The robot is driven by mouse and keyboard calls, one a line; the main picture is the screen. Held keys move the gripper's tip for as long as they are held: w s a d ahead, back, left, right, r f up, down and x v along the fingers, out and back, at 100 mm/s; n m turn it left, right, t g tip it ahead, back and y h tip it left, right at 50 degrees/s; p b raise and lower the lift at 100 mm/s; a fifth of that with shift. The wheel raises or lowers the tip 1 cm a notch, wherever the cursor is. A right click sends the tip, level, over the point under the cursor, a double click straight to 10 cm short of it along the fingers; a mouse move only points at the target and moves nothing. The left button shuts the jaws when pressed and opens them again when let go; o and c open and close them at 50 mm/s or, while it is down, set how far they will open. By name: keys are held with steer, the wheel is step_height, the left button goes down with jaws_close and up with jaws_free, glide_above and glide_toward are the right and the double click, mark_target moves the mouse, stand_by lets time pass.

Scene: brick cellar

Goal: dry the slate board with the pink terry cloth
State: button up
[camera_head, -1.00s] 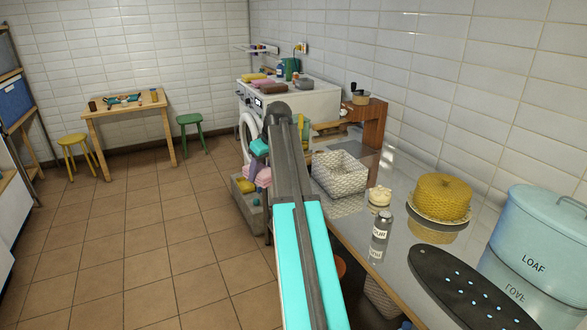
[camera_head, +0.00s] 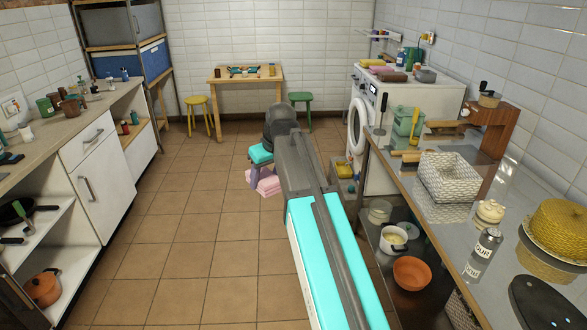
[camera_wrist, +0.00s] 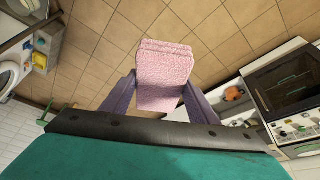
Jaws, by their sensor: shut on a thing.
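The pink terry cloth (camera_head: 265,184), a folded thick stack, hangs from my gripper (camera_head: 258,172) above the tiled floor. In the wrist view the cloth (camera_wrist: 164,72) sits between the two purple-grey fingers of my gripper (camera_wrist: 160,90), which is shut on it. A dark board with a rounded end (camera_head: 545,306), which looks like the slate board, lies on the glossy counter at the lower right. It is cut off by the picture edge, and few of its pale blue drops show. My gripper is well left of and beyond it.
The right counter (camera_head: 420,200) holds a white basket (camera_head: 452,178), a labelled shaker (camera_head: 482,253) and a yellow domed cover (camera_head: 563,230). An orange bowl (camera_head: 411,272) is on the shelf below. White cabinets (camera_head: 100,175) line the left. The floor between is clear.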

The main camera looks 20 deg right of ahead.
steer(key=s+a+f+m+h, duration=0.1)
steer(key=s+a+m, duration=0.1)
steer(key=s+a, duration=0.3)
steer(key=shift+a+m, duration=0.4)
steer(key=shift+a, duration=0.6)
steer(key=shift+d+f, duration=0.1)
